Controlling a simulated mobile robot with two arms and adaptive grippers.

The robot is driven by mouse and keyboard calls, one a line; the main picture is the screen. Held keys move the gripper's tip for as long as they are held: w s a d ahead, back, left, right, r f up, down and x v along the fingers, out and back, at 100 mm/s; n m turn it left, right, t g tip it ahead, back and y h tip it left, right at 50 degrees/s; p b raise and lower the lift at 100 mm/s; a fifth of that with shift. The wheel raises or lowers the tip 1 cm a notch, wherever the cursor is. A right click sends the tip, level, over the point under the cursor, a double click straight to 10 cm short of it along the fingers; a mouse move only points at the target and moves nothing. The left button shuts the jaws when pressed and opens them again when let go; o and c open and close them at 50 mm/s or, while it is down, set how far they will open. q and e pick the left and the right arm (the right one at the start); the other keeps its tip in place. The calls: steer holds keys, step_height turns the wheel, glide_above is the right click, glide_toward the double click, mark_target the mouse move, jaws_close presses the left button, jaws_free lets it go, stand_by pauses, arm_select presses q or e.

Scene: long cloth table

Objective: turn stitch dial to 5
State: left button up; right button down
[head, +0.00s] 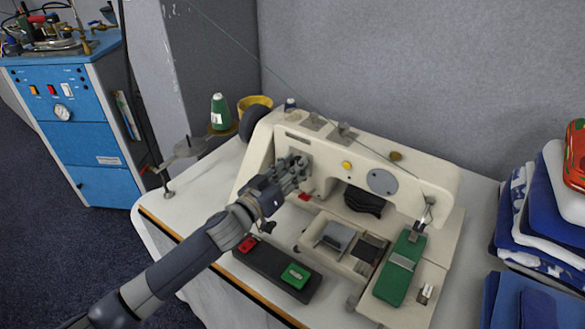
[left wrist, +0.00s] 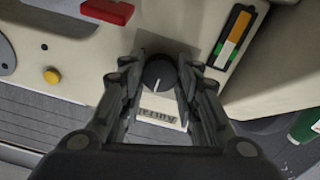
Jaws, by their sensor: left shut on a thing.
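The stitch dial (left wrist: 158,74) is a round black knob with a white pointer line, on the cream front of the sewing machine (head: 410,178). In the left wrist view the pointer runs toward the lower edge of the knob, on the side of a small label (left wrist: 158,114); I cannot read a number. My left gripper (head: 292,170) reaches the left part of the machine and hides the dial in the head view. In the left wrist view its fingers (left wrist: 159,78) stand on both sides of the dial, shut on it. My right gripper is not in view.
A red lever (left wrist: 107,11) and a yellow button (left wrist: 51,75) are near the dial. A control box with a green button (head: 296,275) stands in front of the machine. Folded cloths (head: 545,215) lie at the right. A green thread cone (head: 220,112) stands behind left.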

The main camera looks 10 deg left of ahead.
arm_select(q)
steer(key=m+p, duration=0.4)
steer(key=m, duration=1.9)
steer(key=shift+d, duration=0.1)
steer(key=shift+m, duration=0.4)
steer(key=o, duration=1.1)
